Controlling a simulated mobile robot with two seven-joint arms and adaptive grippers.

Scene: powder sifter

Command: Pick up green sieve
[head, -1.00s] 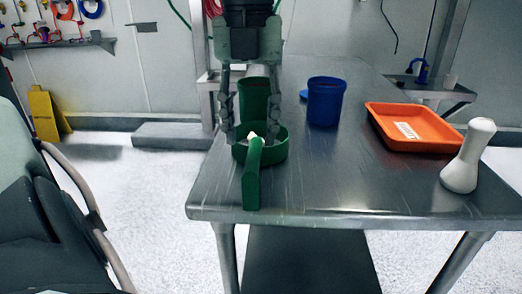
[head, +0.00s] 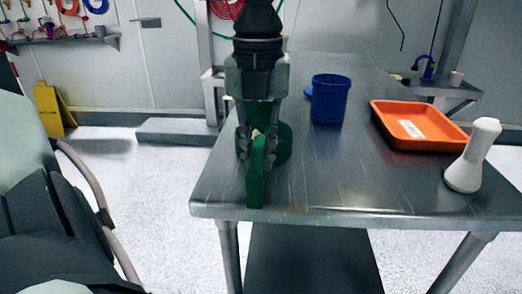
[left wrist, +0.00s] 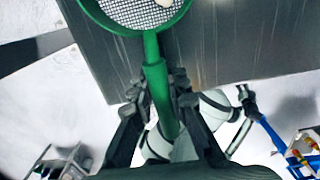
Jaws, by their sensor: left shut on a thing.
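The green sieve (head: 255,187) is at the front left of the steel table in the head view, its handle toward the front edge. In the left wrist view its green ring, mesh (left wrist: 135,12) and handle (left wrist: 155,80) show. My left gripper (head: 257,152) comes down from above, with its fingers on both sides of the handle. It is shut on the handle, which also shows between the fingers (left wrist: 160,95) in the left wrist view. A pale lump is partly visible at the mesh. My right gripper is not in view.
A blue container (head: 330,100), an orange tray (head: 418,140) and a white bottle-shaped piece (head: 470,157) are to the right on the table (head: 350,180). The middle front is clear.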

